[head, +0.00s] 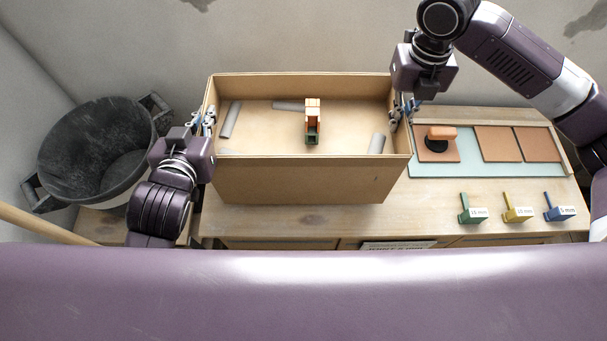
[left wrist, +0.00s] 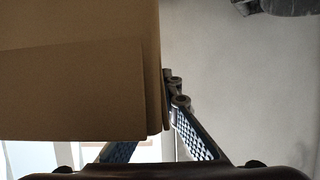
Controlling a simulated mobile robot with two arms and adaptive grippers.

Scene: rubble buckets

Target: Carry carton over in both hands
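The carton (head: 300,180) is an open-topped brown box in the middle of the head view, roughly level above or on the workbench; I cannot tell whether its base touches. My left gripper (head: 209,122) is shut on the carton's left wall. In the left wrist view the carton (left wrist: 75,70) fills the left side, with the fingers (left wrist: 172,92) at its wall edge. My right gripper (head: 399,108) is at the carton's right wall and appears shut on it; its fingertips are partly hidden.
The wooden workbench (head: 450,224) carries a pale blue mat (head: 470,170) with brown tiles (head: 497,143) and an orange-handled tool (head: 440,134). Green, yellow and blue labelled pieces (head: 517,212) stand at its front right. A black bucket (head: 95,150) stands at left, near a wooden pole (head: 45,225).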

